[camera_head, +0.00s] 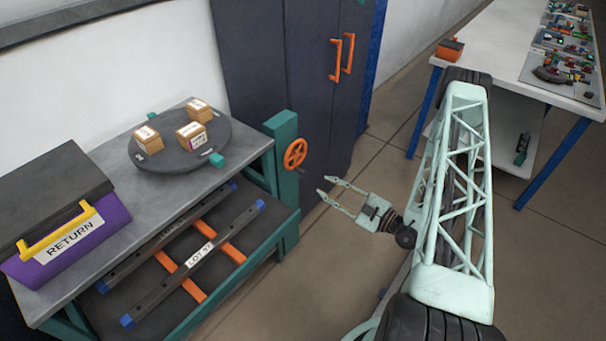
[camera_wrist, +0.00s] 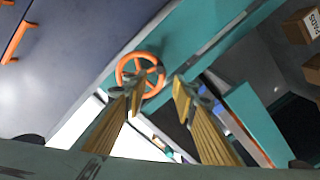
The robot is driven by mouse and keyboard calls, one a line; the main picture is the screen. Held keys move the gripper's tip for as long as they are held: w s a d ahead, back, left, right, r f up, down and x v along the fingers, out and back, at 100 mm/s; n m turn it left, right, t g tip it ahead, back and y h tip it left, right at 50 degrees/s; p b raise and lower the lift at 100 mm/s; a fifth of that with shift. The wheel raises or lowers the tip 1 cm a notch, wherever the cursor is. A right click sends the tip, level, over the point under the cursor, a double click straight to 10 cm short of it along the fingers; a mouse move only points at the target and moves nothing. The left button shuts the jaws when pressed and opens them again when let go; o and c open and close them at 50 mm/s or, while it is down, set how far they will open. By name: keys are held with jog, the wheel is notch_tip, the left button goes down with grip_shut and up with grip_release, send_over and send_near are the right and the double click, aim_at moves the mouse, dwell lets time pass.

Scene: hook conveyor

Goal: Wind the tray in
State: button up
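An orange handwheel (camera_head: 295,153) with spokes is mounted on a teal post (camera_head: 283,135) at the bench's right end. A small handle appears at its lower rim. The wheel also shows ahead in the wrist view (camera_wrist: 121,72), partly covered by a fingertip. My gripper (camera_head: 322,185) is open and empty, to the right of and below the wheel, apart from it in the head view. Its two fingers show spread in the wrist view (camera_wrist: 162,80). A dark tray-like lower shelf (camera_head: 262,232) sticks out below the benchtop, holding dark rails marked LOT and orange crossbars.
A round dark turntable (camera_head: 170,158) with 3 small boxes sits on the benchtop. A purple RETURN box (camera_head: 75,245) stands at left. A dark cabinet (camera_head: 300,70) with orange handles stands behind. A white table (camera_head: 490,60) with parts is at right. Floor between is clear.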

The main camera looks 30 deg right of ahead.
aim_at(305, 174)
jog(key=shift+b+x, duration=0.85)
jog(key=shift+x, duration=5.25)
grip_shut()
